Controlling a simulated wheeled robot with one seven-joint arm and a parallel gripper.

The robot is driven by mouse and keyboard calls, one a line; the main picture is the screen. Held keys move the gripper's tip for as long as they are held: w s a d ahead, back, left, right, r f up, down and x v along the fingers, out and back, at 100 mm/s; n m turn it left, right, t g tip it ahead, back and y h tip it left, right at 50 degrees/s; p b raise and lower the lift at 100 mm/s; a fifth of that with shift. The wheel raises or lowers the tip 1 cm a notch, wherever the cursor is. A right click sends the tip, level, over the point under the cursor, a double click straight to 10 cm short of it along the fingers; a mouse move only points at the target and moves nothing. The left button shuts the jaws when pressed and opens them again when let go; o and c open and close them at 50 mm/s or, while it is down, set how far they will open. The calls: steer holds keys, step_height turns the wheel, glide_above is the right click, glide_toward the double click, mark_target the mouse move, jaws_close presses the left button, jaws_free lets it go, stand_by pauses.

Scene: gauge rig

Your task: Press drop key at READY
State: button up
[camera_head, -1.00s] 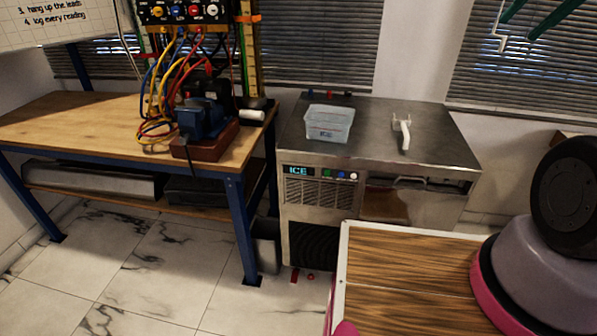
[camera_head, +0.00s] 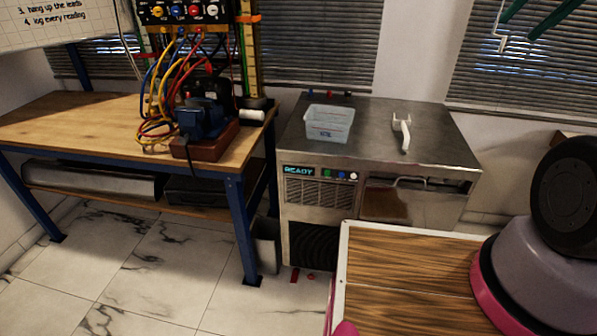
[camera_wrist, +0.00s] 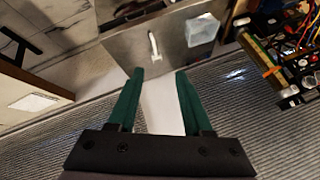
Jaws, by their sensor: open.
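The steel ice machine (camera_head: 380,135) stands in the middle of the head view. Its small display (camera_head: 298,170) reads READY. To the right of the display is a row of small keys: green (camera_head: 327,173), blue (camera_head: 340,174) and white (camera_head: 354,175). Their labels are too small to read, so I cannot tell which is the drop key. My gripper (camera_wrist: 158,75) has two green fingers, spread apart with nothing between them. It also shows in part at the top right of the head view, high up and well away from the keys.
A clear bin (camera_head: 329,124) and a white scoop (camera_head: 402,132) lie on the machine's top. A workbench (camera_head: 70,122) with a cabled rig (camera_head: 205,118) stands to the left. My wood-topped base is in front. Marble floor (camera_head: 150,265) is open at the lower left.

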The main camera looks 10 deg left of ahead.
jaws_close()
stand_by(1.8)
